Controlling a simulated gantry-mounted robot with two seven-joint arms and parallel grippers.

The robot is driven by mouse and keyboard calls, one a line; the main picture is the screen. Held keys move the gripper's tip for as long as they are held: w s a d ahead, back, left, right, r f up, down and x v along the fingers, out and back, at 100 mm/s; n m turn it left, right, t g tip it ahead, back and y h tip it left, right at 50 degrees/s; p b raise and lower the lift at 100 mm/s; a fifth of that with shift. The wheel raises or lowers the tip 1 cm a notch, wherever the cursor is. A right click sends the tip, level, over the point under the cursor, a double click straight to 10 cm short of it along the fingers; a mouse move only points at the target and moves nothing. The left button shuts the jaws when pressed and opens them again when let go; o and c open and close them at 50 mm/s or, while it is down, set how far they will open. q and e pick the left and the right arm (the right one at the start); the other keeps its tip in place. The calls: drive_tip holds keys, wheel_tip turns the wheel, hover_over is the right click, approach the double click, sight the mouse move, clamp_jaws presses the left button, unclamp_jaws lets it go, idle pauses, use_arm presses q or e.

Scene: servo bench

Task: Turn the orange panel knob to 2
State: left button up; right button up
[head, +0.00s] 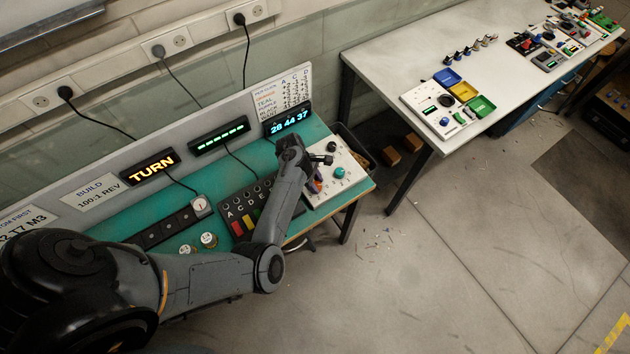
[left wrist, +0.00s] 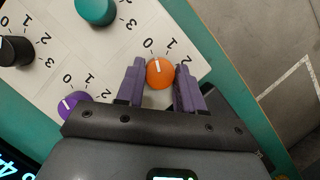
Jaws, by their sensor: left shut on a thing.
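The orange knob (left wrist: 160,73) sits on the white panel (left wrist: 120,60) between the two purple fingers of my left gripper (left wrist: 160,88), which is shut on it. Its white pointer line points up and slightly left, roughly toward the 0 mark; the 1 and 2 marks lie clockwise from there. In the head view my left gripper (head: 317,178) is over the white panel (head: 345,163) at the bench's right end. There the gripper and wrist hide the orange knob.
A teal knob (left wrist: 97,9), a black knob (left wrist: 15,50) and a purple knob (left wrist: 72,105) surround the orange one, the purple one close to a finger. A sign reading TURN (head: 150,167) and a blue number display (head: 288,120) stand along the bench's back.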

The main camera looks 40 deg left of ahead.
use_arm(q)
drive_tip(key=m+g+p, duration=0.1)
drive_tip(key=m+p, duration=0.1)
drive_tip(key=m, duration=0.1)
drive_tip(key=shift+w+a+r, duration=0.1)
drive_tip(key=shift+r, duration=0.1)
drive_tip(key=m+g+p, duration=0.1)
drive_tip(key=m, duration=0.3)
drive_tip(key=shift+w+f+g, duration=0.1)
drive_tip(key=shift+g, duration=0.3)
drive_tip(key=m, duration=0.2)
drive_tip(key=m+g, duration=0.1)
drive_tip(key=m, duration=0.1)
drive_tip(key=shift+w+m+g, duration=0.1)
drive_tip(key=shift+m+g, duration=0.2)
drive_tip(key=m+g+y, duration=0.1)
drive_tip(key=m, duration=0.3)
drive_tip(key=shift+f, duration=0.1)
drive_tip(key=shift+w+m+y, duration=0.1)
drive_tip(key=shift+m+y, duration=0.2)
drive_tip(key=shift+d, duration=0.2)
drive_tip(key=o, duration=1)
